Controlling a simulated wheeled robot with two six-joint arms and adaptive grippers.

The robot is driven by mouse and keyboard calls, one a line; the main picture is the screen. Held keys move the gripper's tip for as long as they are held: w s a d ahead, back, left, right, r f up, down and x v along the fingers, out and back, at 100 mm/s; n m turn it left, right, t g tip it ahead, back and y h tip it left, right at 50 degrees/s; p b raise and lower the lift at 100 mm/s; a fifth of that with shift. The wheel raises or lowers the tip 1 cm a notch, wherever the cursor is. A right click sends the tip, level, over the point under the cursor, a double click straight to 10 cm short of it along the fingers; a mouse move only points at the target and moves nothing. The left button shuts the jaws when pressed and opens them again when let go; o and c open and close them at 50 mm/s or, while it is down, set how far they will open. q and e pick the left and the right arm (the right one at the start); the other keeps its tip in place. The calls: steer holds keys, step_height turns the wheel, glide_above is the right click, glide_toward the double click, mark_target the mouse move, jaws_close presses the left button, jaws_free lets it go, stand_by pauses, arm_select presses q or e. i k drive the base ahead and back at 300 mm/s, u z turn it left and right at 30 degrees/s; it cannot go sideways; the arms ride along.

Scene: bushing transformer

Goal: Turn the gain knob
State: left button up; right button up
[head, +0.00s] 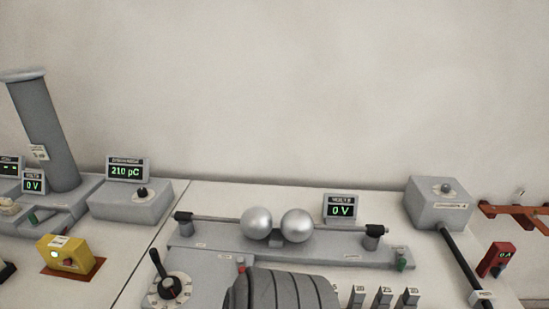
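No label reading "gain" can be made out in the head view. A small black knob (142,193) sits on top of a grey box (125,209) at the left, below a display (127,170) that reads 210 pC. A larger black pointer knob with a red mark (171,287) sits on a round white dial at the bottom, left of centre. Neither of my grippers is in view, and nothing touches either knob.
Two metal spheres (257,223) (297,225) face each other on a grey base. A ribbed grey cylinder (280,291) stands at bottom centre. A tall grey column (47,133) rises at left, near a yellow box (66,254). A black rod (460,264) slants down at right.

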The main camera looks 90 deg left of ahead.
mark_target(142, 192)
steer(key=u, duration=4.8)
